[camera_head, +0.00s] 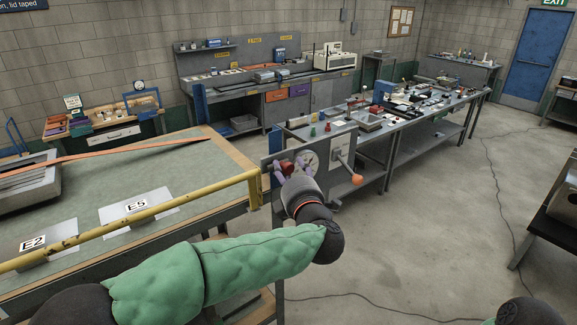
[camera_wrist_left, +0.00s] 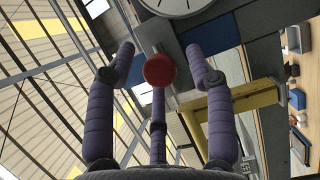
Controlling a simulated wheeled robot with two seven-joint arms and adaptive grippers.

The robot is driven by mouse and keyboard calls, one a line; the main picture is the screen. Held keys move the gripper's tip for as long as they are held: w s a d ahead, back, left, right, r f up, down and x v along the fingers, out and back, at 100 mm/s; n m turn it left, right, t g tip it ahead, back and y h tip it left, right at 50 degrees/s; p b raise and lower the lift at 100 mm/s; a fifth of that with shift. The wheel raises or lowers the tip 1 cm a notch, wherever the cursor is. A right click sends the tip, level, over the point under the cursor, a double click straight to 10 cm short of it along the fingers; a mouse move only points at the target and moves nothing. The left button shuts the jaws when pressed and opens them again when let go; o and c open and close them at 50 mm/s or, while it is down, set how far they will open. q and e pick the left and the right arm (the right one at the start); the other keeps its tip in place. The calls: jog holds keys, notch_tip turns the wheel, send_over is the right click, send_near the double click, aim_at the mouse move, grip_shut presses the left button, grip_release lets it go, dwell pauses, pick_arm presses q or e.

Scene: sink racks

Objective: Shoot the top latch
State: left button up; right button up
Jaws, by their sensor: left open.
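A red round knob (camera_head: 287,166) sits on the grey upright panel (camera_head: 338,150), at the panel's left side. In the left wrist view the red knob (camera_wrist_left: 159,70) lies between the spread purple fingers. It looks like the latch's knob; I cannot make out its bolt or catch. My left gripper (camera_head: 291,171) is open at the panel, with its fingers around the knob. In the left wrist view my left gripper (camera_wrist_left: 160,58) shows clear gaps on both sides of the knob. Contact with the third finger behind it is unclear. My right gripper is out of view.
A white dial (camera_head: 308,160) is right of the knob, then a lever with an orange ball (camera_head: 357,179). A yellow rail (camera_head: 150,217) runs along the green-topped table (camera_head: 120,170) to the panel. Open floor (camera_head: 440,220) lies to the right.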

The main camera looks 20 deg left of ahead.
aim_at(271, 164)
pick_arm(q)
jog(key=shift+x, duration=0.75)
grip_shut()
jog(key=shift+s+a+f+b, duration=0.1)
jog(key=shift+s+a+b, duration=0.3)
jog(key=shift+s+a, duration=0.3)
jog(key=shift+s+a+b, duration=0.4)
jog(key=shift+s+a, duration=0.1)
jog(key=shift+s, duration=0.35)
jog(key=shift+w, duration=0.1)
grip_release()
